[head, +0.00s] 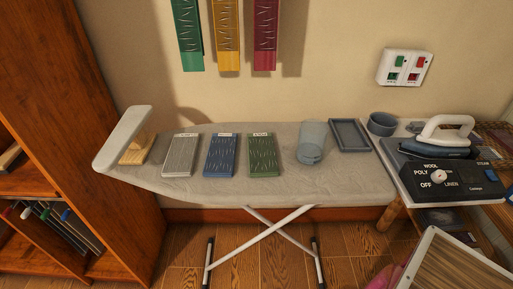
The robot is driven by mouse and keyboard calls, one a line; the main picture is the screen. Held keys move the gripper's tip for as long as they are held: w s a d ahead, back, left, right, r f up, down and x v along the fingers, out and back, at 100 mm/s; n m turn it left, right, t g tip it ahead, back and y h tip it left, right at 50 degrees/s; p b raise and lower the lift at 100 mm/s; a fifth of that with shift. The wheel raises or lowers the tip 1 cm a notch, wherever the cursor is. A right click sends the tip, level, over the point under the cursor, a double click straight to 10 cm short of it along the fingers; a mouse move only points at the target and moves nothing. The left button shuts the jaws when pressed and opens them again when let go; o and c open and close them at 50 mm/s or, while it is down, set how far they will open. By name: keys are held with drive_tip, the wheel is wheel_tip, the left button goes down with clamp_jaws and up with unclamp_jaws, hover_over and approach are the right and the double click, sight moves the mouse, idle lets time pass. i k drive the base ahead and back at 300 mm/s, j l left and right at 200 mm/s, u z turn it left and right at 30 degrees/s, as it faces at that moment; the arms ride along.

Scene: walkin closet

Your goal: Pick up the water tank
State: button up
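A translucent grey-blue vessel (311,143), which looks like the water tank, stands upright on the ironing board (340,187). It is right of the fabric swatches and just left of a dark tray. Nothing touches its top. My gripper is not in view, so its distance from the vessel cannot be told.
Grey (181,155), blue (221,155) and green (264,155) swatches lie left of the vessel. A dark tray (349,135), a round cup (382,124), an iron (443,140) and a dial box (450,179) are right. A sleeve board (124,138) stands at the left end.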

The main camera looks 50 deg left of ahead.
sight(313, 133)
drive_tip(key=u, duration=1.65)
